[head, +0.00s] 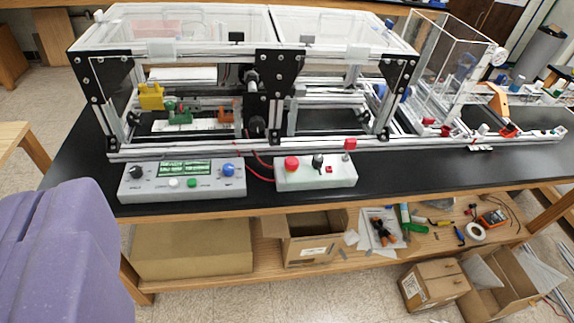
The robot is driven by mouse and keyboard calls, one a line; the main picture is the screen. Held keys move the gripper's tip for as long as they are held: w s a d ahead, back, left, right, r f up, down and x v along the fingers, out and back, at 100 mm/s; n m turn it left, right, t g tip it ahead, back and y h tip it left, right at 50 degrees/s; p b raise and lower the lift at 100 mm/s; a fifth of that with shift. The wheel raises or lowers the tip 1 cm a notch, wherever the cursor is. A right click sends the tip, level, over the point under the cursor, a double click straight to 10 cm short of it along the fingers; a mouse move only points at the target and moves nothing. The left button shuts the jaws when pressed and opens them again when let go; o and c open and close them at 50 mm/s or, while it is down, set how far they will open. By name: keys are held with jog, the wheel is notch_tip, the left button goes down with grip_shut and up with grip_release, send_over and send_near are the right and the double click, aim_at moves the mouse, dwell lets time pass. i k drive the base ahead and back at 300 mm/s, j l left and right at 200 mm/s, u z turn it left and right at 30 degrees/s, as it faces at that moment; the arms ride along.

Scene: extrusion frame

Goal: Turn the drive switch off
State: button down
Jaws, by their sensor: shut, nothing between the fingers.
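A white control box (300,181) sits near the front edge of the black bench top, right of centre. It carries a large red button (291,164), a dark knob (318,161), a small red switch (329,169) and a red-topped post (349,146). The small red switch may be the drive switch, but no label is readable and its position cannot be told. A grey control box (210,187) with a green display, a black knob and a blue knob stands to its left. My gripper is not in view.
The extrusion frame (200,145) with clear covers stands behind both boxes. Red cables (262,172) run between the boxes. A large purple shape (60,255) fills the lower left. Cardboard boxes (192,248) and tools lie on the shelf below. A clear-walled unit (445,60) stands at right.

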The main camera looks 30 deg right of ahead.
aim_at(317, 160)
jog(key=i+l, duration=0.4)
jog(key=l, duration=0.2)
jog(key=i+l, duration=0.45)
jog(key=l+u, duration=0.05)
jog(key=l, duration=0.05)
